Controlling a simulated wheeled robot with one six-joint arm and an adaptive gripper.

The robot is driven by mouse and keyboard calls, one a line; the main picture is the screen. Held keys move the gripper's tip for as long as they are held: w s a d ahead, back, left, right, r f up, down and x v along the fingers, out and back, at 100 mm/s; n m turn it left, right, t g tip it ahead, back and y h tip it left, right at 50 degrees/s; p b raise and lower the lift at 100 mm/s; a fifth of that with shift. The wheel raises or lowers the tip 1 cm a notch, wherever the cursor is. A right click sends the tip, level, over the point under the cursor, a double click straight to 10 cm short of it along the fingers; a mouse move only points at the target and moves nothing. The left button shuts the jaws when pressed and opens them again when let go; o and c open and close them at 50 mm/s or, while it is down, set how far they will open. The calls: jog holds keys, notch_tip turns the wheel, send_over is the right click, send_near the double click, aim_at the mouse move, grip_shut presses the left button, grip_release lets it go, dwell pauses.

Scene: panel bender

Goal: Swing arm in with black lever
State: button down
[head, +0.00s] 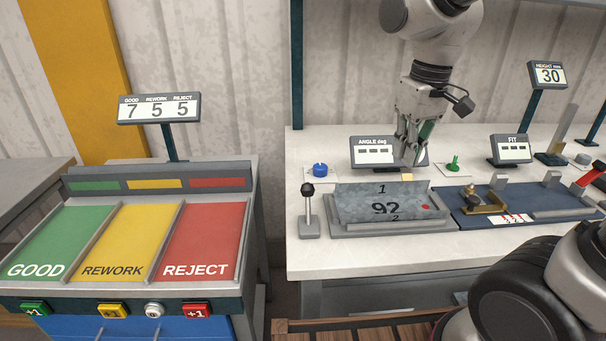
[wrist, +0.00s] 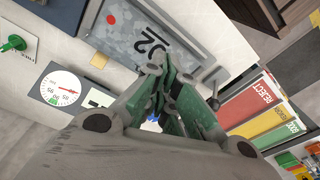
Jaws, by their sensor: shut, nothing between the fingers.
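The black lever (head: 307,190) is a black ball knob on a short upright metal post, at the left end of the bench fixture. In the wrist view the lever (wrist: 213,103) shows just right of the fingers. My gripper (head: 411,158) is shut and empty, pointing down behind the grey panel (head: 360,204) and in front of the angle display. It is to the right of the lever and apart from it. In the wrist view my gripper (wrist: 168,85) hides part of the bench. I cannot tell which part is the swing arm.
The panel marked 92 lies in a grey tray (head: 390,229). A blue knob (head: 320,170), a green knob (head: 454,163) and the angle display (head: 370,150) stand behind it. A blue fixture plate (head: 545,197) with a brass piece (head: 482,203) is right. Sorting bins (head: 205,242) stand left.

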aim_at(308, 204)
jog(key=w+a+m, duration=0.1)
jog(key=w+a, duration=0.5)
jog(key=a, duration=0.4)
jog(key=w+a+f+m, duration=0.1)
jog(key=w+a, duration=0.4)
jog(key=a, duration=0.5)
jog(key=shift+w+g, duration=0.35)
jog(key=shift+g, duration=0.05)
jog(key=shift+d, duration=0.1)
jog(key=f, duration=0.9)
jog(key=shift+a+f, duration=0.25)
jog(key=shift+f, duration=0.1)
jog(key=shift+s+f, duration=0.1)
jog(key=shift+s, duration=0.2)
jog(key=shift+s+d+r, duration=0.2)
jog(key=shift+s+r, duration=0.1)
jog(key=shift+s, duration=0.5)
jog(key=shift+s+d+r, duration=0.15)
jog(key=shift+s+r, duration=0.1)
jog(key=shift+s, duration=0.5)
